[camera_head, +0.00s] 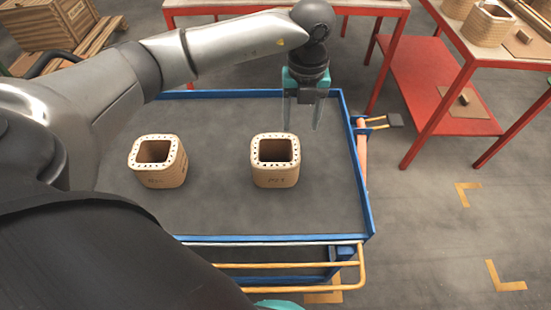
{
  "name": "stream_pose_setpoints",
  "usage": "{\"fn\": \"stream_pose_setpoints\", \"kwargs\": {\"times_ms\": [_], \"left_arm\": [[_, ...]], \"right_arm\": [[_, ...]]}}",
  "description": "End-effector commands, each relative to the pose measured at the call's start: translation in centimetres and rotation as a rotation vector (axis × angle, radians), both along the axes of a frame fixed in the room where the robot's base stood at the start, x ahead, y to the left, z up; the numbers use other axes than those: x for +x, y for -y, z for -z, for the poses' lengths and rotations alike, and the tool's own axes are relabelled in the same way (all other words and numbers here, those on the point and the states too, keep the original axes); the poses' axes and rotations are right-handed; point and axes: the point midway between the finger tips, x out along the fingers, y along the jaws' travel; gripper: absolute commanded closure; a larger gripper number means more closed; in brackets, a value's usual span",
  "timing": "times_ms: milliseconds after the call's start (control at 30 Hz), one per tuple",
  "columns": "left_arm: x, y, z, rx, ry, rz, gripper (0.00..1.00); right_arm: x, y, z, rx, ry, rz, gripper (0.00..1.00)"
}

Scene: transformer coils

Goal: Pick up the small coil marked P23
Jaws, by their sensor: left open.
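Two small tan coils with square openings stand upright on the grey top of a blue-edged cart. The right coil (275,178) has a front marking that looks like P23, though it is small and blurred. The left coil (165,178) also has a marking, which I cannot read. My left gripper (304,122) is open and empty, fingers pointing down, behind and slightly right of the right coil, apart from it. A teal piece at the bottom edge may belong to my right gripper (278,304); its fingers do not show.
The cart (352,140) has a raised blue rim and a yellow rail (300,289) in front. A red-framed table (440,85) with larger coils stands at the right. Another table (370,6) is behind. The cart top between the coils is clear.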

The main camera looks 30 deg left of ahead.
Motion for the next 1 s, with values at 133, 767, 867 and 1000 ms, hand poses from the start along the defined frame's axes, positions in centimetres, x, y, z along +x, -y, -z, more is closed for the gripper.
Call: {"fn": "stream_pose_setpoints", "kwargs": {"times_ms": [133, 767, 867, 1000], "left_arm": [[-0.1, 0.0, 2.2, 0.000, -0.004, 0.001, 0.40], [-0.2, 0.0, 10.6, 0.000, -0.001, 0.001, 0.40], [-0.4, 0.0, 11.9, 0.000, -0.004, 0.001, 0.40], [-0.7, -0.1, 14.1, 0.000, -0.004, 0.001, 0.40]], "right_arm": [[0.3, 0.0, 0.5, 0.000, 0.006, 0.001, 1.00], [1.0, 1.3, 2.1, -0.016, 0.020, 0.004, 1.00], [1.3, 1.4, 2.5, -0.017, 0.022, 0.005, 1.00], [1.7, 1.5, 3.1, -0.016, 0.030, 0.007, 1.00]]}}
